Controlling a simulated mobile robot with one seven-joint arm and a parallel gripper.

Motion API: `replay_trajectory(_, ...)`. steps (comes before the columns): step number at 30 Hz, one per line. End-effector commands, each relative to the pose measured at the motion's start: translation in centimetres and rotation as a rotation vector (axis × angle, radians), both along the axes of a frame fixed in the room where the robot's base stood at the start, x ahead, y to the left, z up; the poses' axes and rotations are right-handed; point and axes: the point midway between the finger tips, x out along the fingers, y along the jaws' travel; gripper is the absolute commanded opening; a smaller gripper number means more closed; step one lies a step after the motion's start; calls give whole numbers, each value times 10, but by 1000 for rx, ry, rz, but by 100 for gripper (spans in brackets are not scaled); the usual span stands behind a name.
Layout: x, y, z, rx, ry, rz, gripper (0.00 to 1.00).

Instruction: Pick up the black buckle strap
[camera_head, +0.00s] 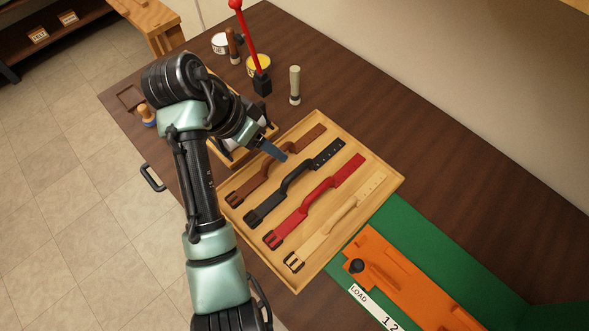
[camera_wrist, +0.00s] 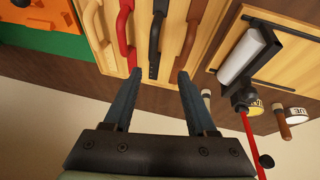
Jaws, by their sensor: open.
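The black buckle strap (camera_head: 293,182) lies in a light wooden tray (camera_head: 377,152), between a brown strap (camera_head: 275,165) and a red strap (camera_head: 314,202). Its middle bulges up like a handle. In the wrist view the black strap (camera_wrist: 156,42) runs up from between my open fingertips, and the red strap (camera_wrist: 126,36) and brown strap (camera_wrist: 188,32) lie on either side. My gripper (camera_wrist: 158,76) is open and empty. In the head view my gripper (camera_head: 274,150) is above the tray's upper part, near the brown and black straps. I cannot tell its height exactly.
A cream strap (camera_head: 340,217) lies at the tray's right. An orange fixture (camera_head: 410,277) on a green mat (camera_head: 408,225) is right of the tray. A red-handled press (camera_head: 262,82), a pale-handled tool (camera_head: 295,86) and tins stand behind. The table's back right is clear.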

Motion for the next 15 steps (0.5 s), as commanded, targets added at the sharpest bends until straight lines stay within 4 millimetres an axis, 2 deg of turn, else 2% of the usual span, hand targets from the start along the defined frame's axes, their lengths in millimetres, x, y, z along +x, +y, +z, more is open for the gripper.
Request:
replay_trajectory(4, -10, -4, -21, -18, 54, -35, 57)
replay_trajectory(7, -8, -13, -39, -17, 57, -37, 57)
replay_trajectory(15, -1, -28, -72, -15, 53, -33, 57)
